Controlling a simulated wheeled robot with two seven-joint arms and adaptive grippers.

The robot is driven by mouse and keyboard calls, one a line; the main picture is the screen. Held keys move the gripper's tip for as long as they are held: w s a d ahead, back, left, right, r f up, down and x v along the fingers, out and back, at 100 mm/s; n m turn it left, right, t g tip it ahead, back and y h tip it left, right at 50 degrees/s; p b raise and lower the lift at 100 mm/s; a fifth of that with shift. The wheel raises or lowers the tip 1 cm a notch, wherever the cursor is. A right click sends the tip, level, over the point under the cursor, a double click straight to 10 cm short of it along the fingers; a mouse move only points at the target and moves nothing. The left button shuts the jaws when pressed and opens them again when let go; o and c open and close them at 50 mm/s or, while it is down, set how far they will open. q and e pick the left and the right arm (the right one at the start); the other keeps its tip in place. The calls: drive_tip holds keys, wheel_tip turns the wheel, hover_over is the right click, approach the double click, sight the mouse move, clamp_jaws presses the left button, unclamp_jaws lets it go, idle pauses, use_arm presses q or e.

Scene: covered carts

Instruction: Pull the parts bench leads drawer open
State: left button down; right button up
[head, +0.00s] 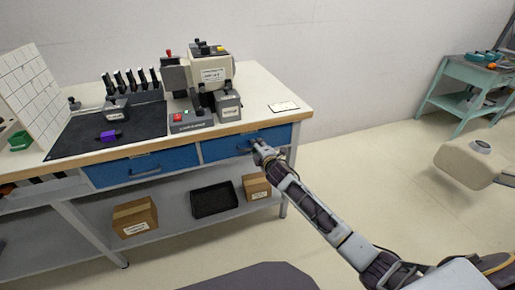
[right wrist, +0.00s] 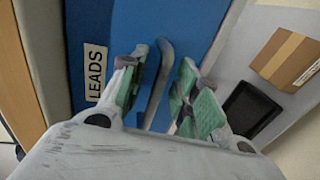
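The leads drawer (head: 225,146) is the right one of two blue drawers under the bench top, and its front looks flush with the bench. In the right wrist view its blue front (right wrist: 115,22) carries a white LEADS label (right wrist: 95,72) and a grey bar handle (right wrist: 160,82). My right gripper (head: 257,148) is at the drawer front. In the right wrist view its green-padded fingers (right wrist: 163,64) stand apart on either side of the handle, with gaps showing. In the head view the arm's end hides most of the handle. My left gripper is out of view.
The left drawer (head: 140,166) is shut. The lower shelf bears cardboard boxes (head: 135,217) and a black tray (head: 214,201).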

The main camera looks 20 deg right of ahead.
drive_tip(key=shift+c, duration=0.4)
clamp_jaws()
drive_tip(key=shift+f, duration=0.1)
